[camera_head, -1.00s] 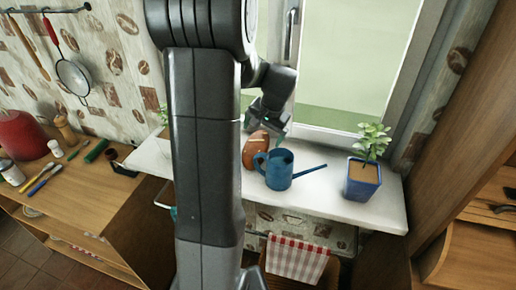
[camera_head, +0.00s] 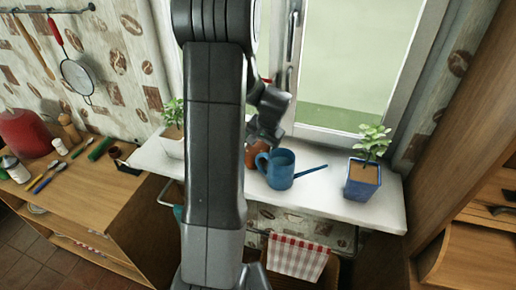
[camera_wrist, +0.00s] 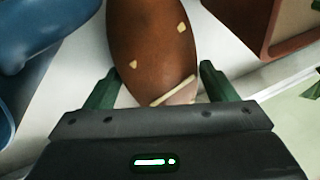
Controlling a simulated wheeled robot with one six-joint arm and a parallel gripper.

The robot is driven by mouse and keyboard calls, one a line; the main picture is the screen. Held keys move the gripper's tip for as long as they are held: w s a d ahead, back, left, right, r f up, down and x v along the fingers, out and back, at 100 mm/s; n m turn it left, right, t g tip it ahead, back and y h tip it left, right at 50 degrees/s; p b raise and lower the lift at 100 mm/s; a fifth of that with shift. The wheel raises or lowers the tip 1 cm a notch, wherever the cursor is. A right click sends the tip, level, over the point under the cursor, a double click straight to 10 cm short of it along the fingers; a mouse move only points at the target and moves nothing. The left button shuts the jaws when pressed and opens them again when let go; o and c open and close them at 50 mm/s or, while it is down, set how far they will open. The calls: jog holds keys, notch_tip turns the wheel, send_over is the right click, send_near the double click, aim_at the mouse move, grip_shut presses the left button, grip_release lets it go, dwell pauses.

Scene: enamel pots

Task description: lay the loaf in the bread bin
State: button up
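The loaf (camera_head: 251,154) is brown and stands on the white window sill beside the blue watering can, partly hidden by my arm and gripper in the head view. In the wrist view the loaf (camera_wrist: 155,40) fills the upper middle, with pale marks on its crust. My gripper (camera_wrist: 160,76) is at its near end, with one green finger on each side of it. The fingers are apart, and I cannot tell whether they touch the crust. My gripper (camera_head: 262,138) is low over the sill in the head view. I cannot make out the bread bin for certain.
The blue watering can (camera_head: 281,170) stands close to the loaf's right. A reddish-brown box-like thing (camera_wrist: 270,22) is near the loaf. The window (camera_head: 365,60) is behind.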

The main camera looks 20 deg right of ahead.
jog(key=c, duration=1)
jog(key=shift+o, duration=0.2)
jog(key=shift+r, duration=0.15)
